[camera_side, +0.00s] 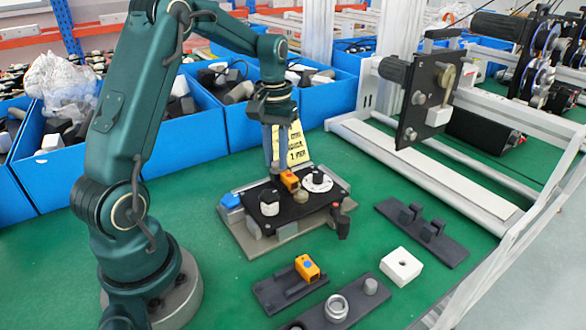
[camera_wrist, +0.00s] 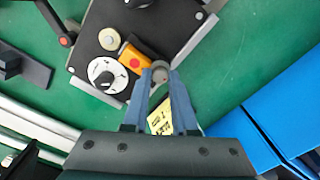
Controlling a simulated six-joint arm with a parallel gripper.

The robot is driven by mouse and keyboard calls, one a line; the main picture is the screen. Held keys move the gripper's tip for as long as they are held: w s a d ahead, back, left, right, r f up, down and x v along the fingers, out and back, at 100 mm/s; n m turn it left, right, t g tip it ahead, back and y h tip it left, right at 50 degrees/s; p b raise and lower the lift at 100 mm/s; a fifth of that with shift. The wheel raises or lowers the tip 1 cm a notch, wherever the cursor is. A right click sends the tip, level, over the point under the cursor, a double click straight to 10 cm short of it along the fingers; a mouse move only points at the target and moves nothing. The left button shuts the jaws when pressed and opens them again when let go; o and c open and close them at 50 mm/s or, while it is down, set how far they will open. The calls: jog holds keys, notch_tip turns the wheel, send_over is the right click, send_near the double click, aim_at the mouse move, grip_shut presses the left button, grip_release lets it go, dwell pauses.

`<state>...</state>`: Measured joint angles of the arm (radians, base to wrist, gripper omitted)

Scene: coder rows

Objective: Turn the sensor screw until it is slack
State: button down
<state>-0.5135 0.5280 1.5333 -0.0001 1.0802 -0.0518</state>
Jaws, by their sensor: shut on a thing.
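The orange sensor (camera_side: 290,180) sits on the black plate of a fixture (camera_side: 334,191). In the wrist view the sensor (camera_wrist: 134,58) has a red round spot on top. A grey round screw head (camera_wrist: 160,71) is at the sensor's end. My gripper (camera_wrist: 162,71) is shut on this screw head, with one fingertip on each side of it. In the side view my gripper (camera_side: 277,168) points straight down at the left end of the sensor, and the screw is hidden there. How tight the screw is cannot be seen.
A white dial with a black knob (camera_side: 318,180), a brass knob (camera_side: 303,198) and a white knob (camera_side: 269,205) crowd the plate. Blue bins (camera_side: 225,130) line the back.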

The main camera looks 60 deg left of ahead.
jog(key=n, duration=0.2)
jog(key=shift+n, duration=0.4)
jog(key=c, duration=0.8)
grip_release()
jog(key=shift+c, duration=0.2)
jog(key=shift+r, duration=0.1)
jog(key=shift+r, duration=2.45)
